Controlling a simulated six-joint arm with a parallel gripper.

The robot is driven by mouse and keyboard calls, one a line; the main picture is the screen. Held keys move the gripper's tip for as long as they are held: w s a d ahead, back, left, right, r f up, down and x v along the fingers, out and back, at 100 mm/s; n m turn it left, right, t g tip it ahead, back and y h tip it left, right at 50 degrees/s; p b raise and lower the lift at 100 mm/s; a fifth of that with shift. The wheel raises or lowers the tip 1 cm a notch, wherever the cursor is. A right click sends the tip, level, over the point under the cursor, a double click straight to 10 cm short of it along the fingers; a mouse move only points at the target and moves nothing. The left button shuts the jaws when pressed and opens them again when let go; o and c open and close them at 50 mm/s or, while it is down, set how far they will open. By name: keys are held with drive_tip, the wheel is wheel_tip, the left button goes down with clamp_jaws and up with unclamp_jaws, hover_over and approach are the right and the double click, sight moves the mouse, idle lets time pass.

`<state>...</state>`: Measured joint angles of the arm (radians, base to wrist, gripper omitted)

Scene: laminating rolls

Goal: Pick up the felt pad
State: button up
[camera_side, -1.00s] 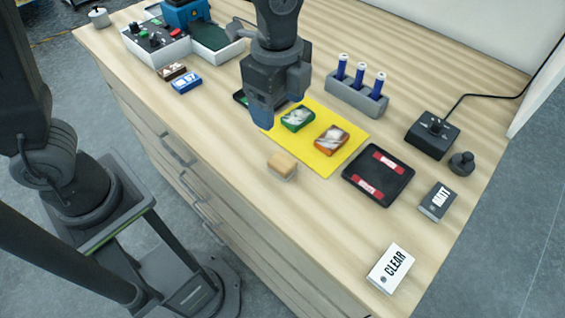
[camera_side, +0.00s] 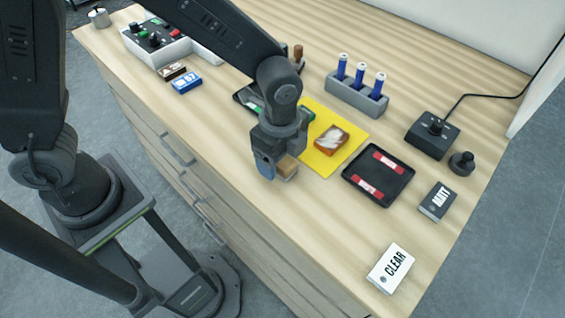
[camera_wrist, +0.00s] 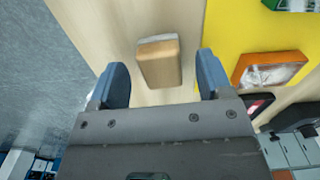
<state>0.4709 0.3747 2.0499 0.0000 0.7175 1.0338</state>
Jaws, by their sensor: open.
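The felt pad appears to be the small tan block with a pale grey layer along one side (camera_wrist: 159,62). It rests on the wooden table in front of the yellow mat. In the side view the block (camera_side: 288,167) is partly hidden behind my gripper (camera_side: 276,172). In the wrist view my gripper (camera_wrist: 162,84) is open, with one blue fingertip on either side of the block's near end. The fingers look apart from the block, and most of it lies beyond the fingertips. I cannot tell the exact height of the fingertips above the table.
The yellow mat (camera_side: 322,170) holds an orange-edged piece (camera_side: 331,140) and a green one. A black tray (camera_side: 378,175) with red strips lies to the right. A grey rack (camera_side: 355,97) of blue rollers stands behind. The table's front edge is close; bare wood lies front right.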

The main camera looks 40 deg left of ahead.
drive_tip(key=shift+f, duration=0.85)
drive_tip(key=shift+c, duration=0.3)
drive_tip(key=c, duration=1)
drive_tip(key=shift+o, duration=0.2)
drive_tip(key=shift+r, duration=0.2)
wheel_tip(320, 180, up, 4)
drive_tip(key=shift+r, duration=0.15)
drive_tip(key=a+r, duration=0.6)
drive_tip(key=a, duration=0.5)
drive_tip(key=shift+w+a+r, duration=0.25)
drive_tip(key=shift+w+a, duration=0.1)
